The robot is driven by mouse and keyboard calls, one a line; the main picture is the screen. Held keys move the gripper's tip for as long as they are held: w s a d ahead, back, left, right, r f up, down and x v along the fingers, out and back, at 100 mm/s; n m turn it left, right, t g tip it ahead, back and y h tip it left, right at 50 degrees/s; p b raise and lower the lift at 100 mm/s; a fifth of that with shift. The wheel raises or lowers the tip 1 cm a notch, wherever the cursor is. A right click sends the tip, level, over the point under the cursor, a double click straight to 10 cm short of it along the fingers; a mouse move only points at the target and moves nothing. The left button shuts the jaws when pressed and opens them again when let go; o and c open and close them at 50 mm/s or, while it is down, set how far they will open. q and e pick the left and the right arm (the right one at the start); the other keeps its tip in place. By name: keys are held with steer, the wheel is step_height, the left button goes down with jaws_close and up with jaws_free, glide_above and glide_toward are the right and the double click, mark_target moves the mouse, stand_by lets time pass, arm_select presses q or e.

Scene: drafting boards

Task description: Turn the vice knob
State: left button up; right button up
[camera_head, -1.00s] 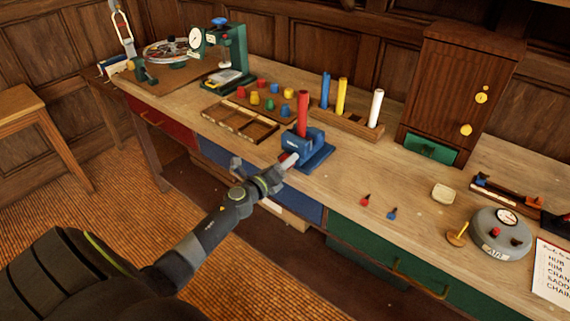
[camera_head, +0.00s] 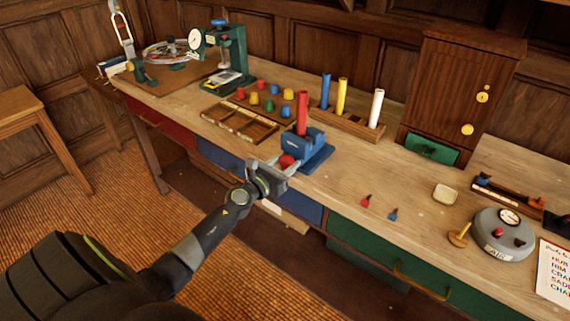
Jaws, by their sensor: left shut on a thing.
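The blue vice (camera_head: 308,150) stands near the front edge of the bench, with a red tube (camera_head: 302,112) upright in its jaws. The red vice knob (camera_head: 287,160) faces the front, on the near side of the vice. My left gripper (camera_head: 281,167) reaches in from the lower left and is shut on the knob, partly hiding it. My right gripper is out of view.
Behind the vice are a rack with blue, yellow and white tubes (camera_head: 341,97) and several coloured pegs (camera_head: 269,100). A wooden divided tray (camera_head: 240,122) lies to the left. Small red and blue pieces (camera_head: 366,201) and a grey air tank (camera_head: 497,245) are to the right.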

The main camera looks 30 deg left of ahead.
arm_select(q)
steer(key=shift+f+m, duration=0.15)
steer(key=shift+m, duration=0.55)
steer(key=o, duration=1)
steer(key=shift+s, duration=0.55)
steer(key=shift+s+a+b, duration=0.2)
steer(key=shift+s+b, duration=0.25)
steer(key=shift+s, duration=2.3)
steer(key=shift+s+a+b, duration=0.25)
steer(key=shift+s+b, duration=0.2)
steer(key=shift+s, duration=2.25)
steer(key=shift+s+a+b, duration=0.2)
steer(key=shift+s+b, duration=0.25)
steer(key=shift+s, duration=2.3)
